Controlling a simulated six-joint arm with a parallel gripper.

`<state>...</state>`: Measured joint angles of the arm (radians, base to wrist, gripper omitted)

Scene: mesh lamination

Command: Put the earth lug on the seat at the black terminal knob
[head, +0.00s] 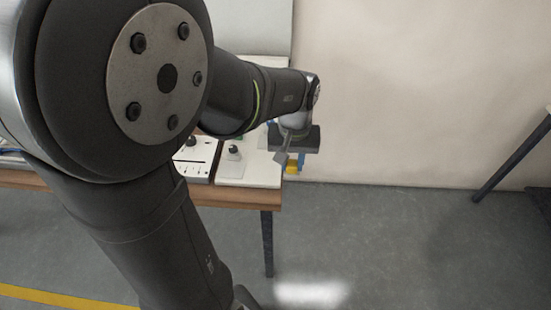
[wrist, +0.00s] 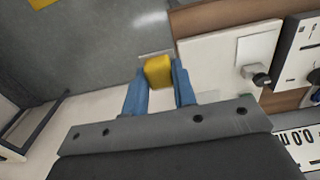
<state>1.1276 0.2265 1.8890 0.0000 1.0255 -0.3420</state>
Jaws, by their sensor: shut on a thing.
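My gripper (wrist: 160,78) has two blue fingers shut on a yellow block. The black terminal knob (wrist: 260,79) stands on a white board to the right of my fingers in the wrist view. In the head view, the knob (head: 235,149) is left of my gripper. The seat around it is too small to tell clearly.
The white board (head: 262,172) lies at the right end of the wooden table (head: 265,199). Open floor lies beyond the table end, with a wall behind.

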